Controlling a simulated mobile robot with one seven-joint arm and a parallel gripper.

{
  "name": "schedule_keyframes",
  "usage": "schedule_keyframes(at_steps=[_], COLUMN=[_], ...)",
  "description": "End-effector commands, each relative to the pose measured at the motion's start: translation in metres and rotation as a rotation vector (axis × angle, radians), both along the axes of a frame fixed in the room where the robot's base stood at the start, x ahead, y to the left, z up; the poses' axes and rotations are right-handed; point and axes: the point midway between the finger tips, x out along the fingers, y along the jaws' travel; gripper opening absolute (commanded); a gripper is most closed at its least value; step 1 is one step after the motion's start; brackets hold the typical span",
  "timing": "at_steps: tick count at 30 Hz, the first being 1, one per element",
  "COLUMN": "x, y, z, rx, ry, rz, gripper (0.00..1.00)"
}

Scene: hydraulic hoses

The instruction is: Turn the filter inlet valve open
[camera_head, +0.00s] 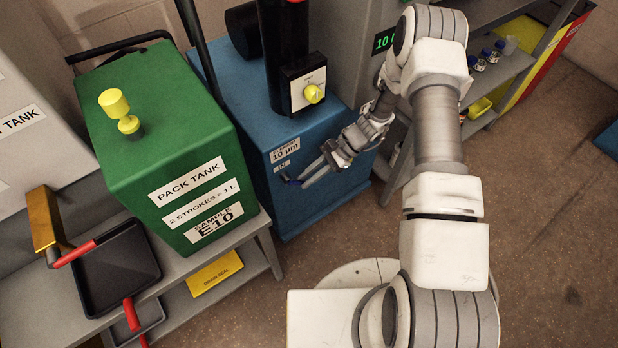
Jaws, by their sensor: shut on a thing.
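The blue filter unit (330,209) stands behind the green tank, with a "10 µm" label and a smaller "IN" label (282,165) on its front. The filter inlet valve (289,181) shows as a small dark blue handle just below the "IN" label. My gripper (305,179) reaches in from the right, its fingers pointing left and shut on the valve handle. The fingers hide part of the handle, and its exact angle is hard to tell.
A green pack tank (160,140) with a yellow cap stands left on a grey bench. A black tray (115,270) lies beside it. Shelves with bottles stand right.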

Motion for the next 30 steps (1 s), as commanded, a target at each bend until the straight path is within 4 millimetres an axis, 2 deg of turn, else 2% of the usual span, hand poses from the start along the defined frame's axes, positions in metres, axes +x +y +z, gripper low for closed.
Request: schedule_keyframes(at_steps=[1, 9, 18, 30], x=[0.0, -0.004, -0.006, -0.007], y=[-0.001, 0.005, 0.008, 0.01], z=[-0.01, -0.018, -0.019, -0.018], rx=[0.033, 0.184, 0.268, 0.286], ry=[0.023, 0.125, 0.183, 0.194], rz=[-0.004, -0.002, 0.0, 0.0], gripper=[0.0, 0.0, 0.0, 0.0])
